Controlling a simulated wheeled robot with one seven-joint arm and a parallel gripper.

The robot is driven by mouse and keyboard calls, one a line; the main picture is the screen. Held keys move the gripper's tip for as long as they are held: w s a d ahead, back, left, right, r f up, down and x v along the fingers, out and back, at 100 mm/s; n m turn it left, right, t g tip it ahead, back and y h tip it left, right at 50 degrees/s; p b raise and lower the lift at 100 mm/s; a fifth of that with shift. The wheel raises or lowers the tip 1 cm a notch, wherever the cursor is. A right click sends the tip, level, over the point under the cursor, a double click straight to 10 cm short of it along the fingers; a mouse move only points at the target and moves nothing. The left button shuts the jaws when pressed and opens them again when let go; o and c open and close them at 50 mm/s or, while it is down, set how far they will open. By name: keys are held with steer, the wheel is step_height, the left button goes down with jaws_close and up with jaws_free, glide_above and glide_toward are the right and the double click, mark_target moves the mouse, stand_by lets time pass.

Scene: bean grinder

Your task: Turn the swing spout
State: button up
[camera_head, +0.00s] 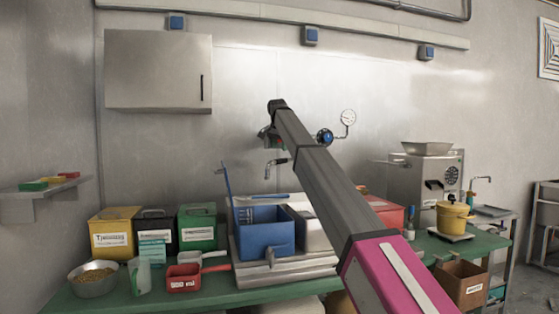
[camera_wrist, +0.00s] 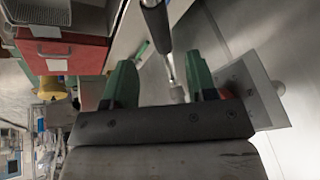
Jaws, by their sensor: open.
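The swing spout (camera_head: 277,162) is a thin metal pipe with a dark end, low on the back wall above the blue bin. In the wrist view the spout (camera_wrist: 156,22) comes in from the top, with a dark sleeve and a bare metal stretch running down to the gap between my fingers. My gripper (camera_wrist: 160,82) has two green fingers, apart, one on each side of the metal stretch. Whether either finger touches it cannot be told. In the head view my gripper (camera_head: 275,142) is small, just above the spout, and partly hidden by my arm.
A blue bin (camera_head: 266,232) stands in the sink unit below the spout. A valve with a blue knob (camera_head: 324,136) and a gauge (camera_head: 348,117) are on the wall to the right. A red box (camera_wrist: 62,52) is at the left in the wrist view. Boxes and scoops crowd the green bench.

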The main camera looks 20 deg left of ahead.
steer(key=x, duration=0.7)
jaws_close()
